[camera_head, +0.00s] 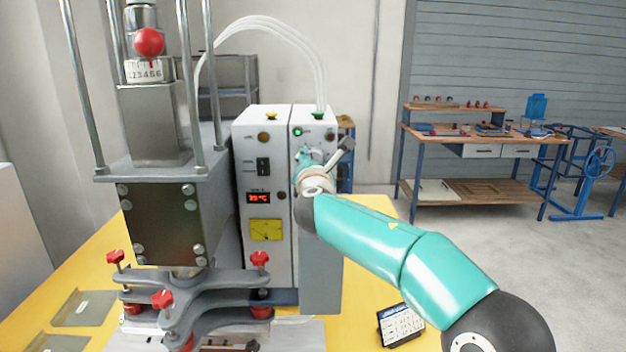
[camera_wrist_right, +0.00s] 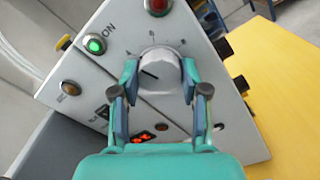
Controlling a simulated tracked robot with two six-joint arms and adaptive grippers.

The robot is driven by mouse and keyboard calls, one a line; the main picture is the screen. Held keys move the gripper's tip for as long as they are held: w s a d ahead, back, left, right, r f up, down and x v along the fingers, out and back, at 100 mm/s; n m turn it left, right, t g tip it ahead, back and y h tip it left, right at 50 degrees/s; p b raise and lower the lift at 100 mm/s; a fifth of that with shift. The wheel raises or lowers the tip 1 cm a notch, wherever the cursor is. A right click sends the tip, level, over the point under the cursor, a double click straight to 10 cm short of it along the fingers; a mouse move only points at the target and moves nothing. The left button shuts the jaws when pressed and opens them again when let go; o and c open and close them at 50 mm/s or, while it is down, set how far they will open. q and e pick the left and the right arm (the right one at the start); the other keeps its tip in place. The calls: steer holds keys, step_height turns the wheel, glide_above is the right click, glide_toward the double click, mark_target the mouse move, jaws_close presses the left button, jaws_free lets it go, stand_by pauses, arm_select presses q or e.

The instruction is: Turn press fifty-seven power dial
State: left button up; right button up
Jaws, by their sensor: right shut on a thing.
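The power dial (camera_wrist_right: 161,64) is a round pale grey knob with a dark pointer line. It sits on the white panel of the control box (camera_wrist_right: 232,90), with scale marks around it. My right gripper (camera_wrist_right: 159,82) is shut on the dial, one finger on each side. In the head view my right gripper (camera_head: 312,162) is at the right-hand section of the control box (camera_head: 262,180), and it hides the dial there. My left gripper is not in view.
A lit green ON light (camera_wrist_right: 96,45) and a red button (camera_wrist_right: 157,6) are near the dial. The press (camera_head: 162,215) with red clamp knobs stands left of the box on a yellow table (camera_head: 375,275).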

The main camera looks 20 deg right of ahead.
steer(key=shift+w+f+m+b, duration=0.1)
steer(key=shift+f+m+b, duration=0.1)
steer(key=shift+m+b, duration=2.75)
steer(key=shift+f+m+b, duration=0.2)
steer(key=shift+m+b, duration=1.45)
steer(key=shift+m, duration=2.6)
steer(key=o, duration=1.1)
steer(key=shift+r, duration=0.2)
steer(key=shift+r, duration=0.1)
steer(key=shift+s, duration=0.25)
